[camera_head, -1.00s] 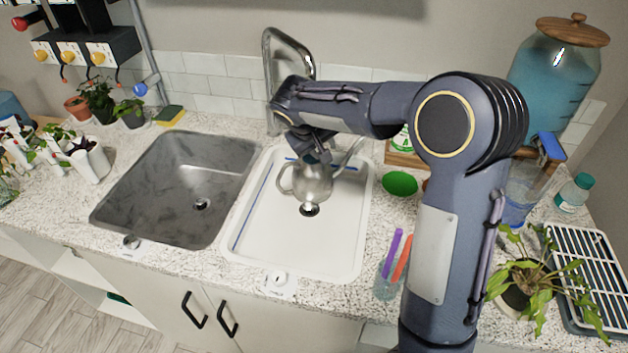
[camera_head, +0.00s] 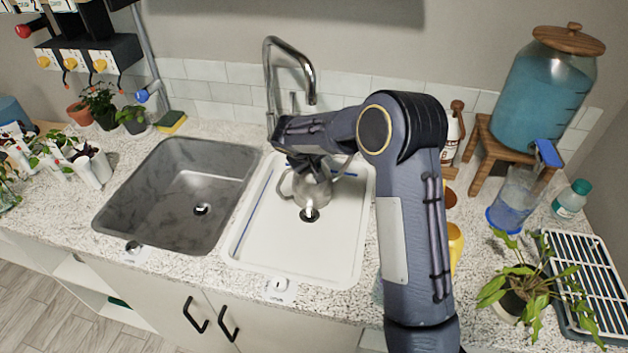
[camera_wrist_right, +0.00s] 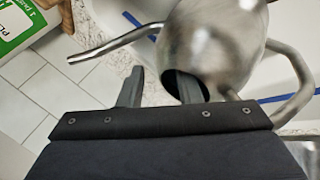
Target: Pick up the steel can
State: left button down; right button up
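The steel can (camera_head: 314,192) is a rounded, shiny metal watering can with a looped handle and a thin spout. It stands in the white right-hand basin (camera_head: 258,262) over the drain. My right gripper (camera_head: 308,170) is at its top and hides part of it. In the right wrist view the can (camera_wrist_right: 215,42) shows its dark mouth close to my right gripper (camera_wrist_right: 158,88). The two fingers are apart; one overlaps the mouth and the other is outside the can, with a gap to its wall. My left gripper is not in view.
The faucet (camera_head: 270,85) rises behind the basin, close to my right forearm. An empty grey basin (camera_head: 170,205) lies to the left. A blue dispenser (camera_head: 545,95), a pitcher (camera_head: 515,195) and a potted plant (camera_head: 520,285) stand to the right.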

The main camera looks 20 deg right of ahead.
jog(key=shift+c, duration=0.3)
grip_shut()
jog(key=shift+a+f, duration=0.1)
jog(key=shift+a, duration=0.05)
dwell(0.8)
